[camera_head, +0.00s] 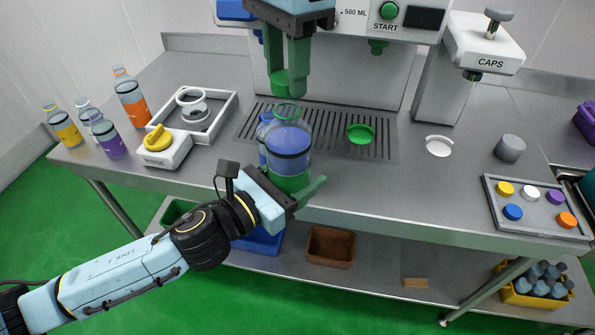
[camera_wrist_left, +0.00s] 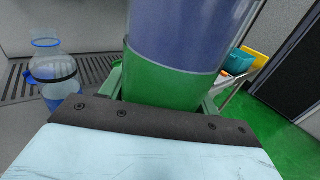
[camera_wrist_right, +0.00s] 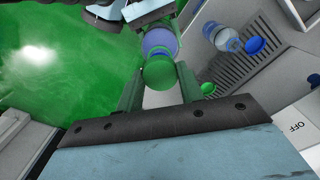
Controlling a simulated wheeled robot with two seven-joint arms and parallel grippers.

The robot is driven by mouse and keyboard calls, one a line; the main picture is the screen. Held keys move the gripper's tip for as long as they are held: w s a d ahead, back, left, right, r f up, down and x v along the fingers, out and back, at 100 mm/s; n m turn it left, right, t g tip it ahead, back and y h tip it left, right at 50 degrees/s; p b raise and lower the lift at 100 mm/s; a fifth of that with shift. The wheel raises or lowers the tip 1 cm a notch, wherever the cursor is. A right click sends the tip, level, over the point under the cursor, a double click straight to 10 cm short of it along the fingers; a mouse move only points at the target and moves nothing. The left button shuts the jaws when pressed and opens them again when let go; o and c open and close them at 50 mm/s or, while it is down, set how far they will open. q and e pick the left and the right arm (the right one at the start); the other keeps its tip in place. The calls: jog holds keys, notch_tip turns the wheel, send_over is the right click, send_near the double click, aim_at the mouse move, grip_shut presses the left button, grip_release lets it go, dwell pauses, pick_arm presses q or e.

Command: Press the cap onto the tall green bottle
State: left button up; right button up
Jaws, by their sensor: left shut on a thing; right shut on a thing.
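The tall green bottle (camera_head: 290,140), with a blue-purple upper part and green lower part, is upright at the counter's front edge. My left gripper (camera_head: 296,194) is shut around its green lower part, which fills the middle of the left wrist view (camera_wrist_left: 160,88). The bottle's neck is bare. My right gripper (camera_head: 286,86) points down above it, shut on the green cap (camera_head: 280,82). The cap seems a little above the neck, with a small gap. In the right wrist view the cap (camera_wrist_right: 158,72) sits between the fingers and partly covers the bottle (camera_wrist_right: 160,40).
A blue bottle (camera_head: 264,132) stands close behind the held one, on the drain grille (camera_head: 340,148). A green round piece (camera_head: 361,133) lies right of it. The filling machine (camera_head: 345,70) rises behind. A cap tray (camera_head: 498,212) and several bottles stand farther off.

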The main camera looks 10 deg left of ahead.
aim_at(285, 77)
jog(key=shift+s+a, duration=0.1)
dwell(0.6)
jog(key=shift+f, duration=0.85)
jog(key=shift+f, duration=0.65)
jog(key=o, duration=1)
notch_tip(285, 77, up, 12)
dwell(0.5)
